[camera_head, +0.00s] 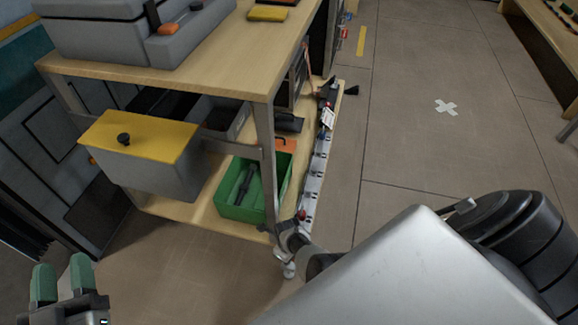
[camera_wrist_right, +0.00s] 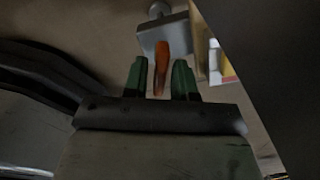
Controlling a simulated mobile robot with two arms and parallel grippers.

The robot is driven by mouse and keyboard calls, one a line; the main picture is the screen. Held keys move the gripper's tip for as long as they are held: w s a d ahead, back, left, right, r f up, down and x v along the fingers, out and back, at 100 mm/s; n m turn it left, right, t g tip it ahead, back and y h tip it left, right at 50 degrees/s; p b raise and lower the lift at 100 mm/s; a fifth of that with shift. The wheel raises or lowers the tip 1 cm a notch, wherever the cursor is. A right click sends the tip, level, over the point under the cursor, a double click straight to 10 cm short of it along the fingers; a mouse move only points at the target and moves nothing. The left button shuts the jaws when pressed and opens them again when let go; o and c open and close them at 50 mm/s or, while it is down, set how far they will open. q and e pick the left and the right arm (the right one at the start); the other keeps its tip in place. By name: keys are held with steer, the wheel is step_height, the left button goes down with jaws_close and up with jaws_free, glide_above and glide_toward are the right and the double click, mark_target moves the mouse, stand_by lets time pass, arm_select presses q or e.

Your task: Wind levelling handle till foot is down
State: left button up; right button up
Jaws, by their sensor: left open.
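A wooden-topped cart (camera_head: 180,78) stands at left centre. At its near lower corner, a small grey metal fitting (camera_head: 289,268) sits close to the floor, with a small red part (camera_head: 302,215) above it. I cannot tell whether the fitting touches the floor. In the right wrist view, an orange handle (camera_wrist_right: 160,68) stands by a grey metal block (camera_wrist_right: 166,34). My right gripper (camera_wrist_right: 162,80) has its green fingers on either side of the handle, with narrow gaps. In the head view my right arm hides that gripper. My left gripper (camera_head: 62,282) is open and empty at bottom left.
The lower shelf holds a green bin (camera_head: 232,208) with a dark tool, and a long grey strip (camera_head: 318,165) runs along its edge. A yellow-topped grey box (camera_head: 150,165) is under the tabletop. A bench (camera_head: 550,35) stands far right. Floor between is clear.

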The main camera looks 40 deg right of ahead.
steer(key=shift+o, duration=0.8)
steer(key=shift+r, duration=0.1)
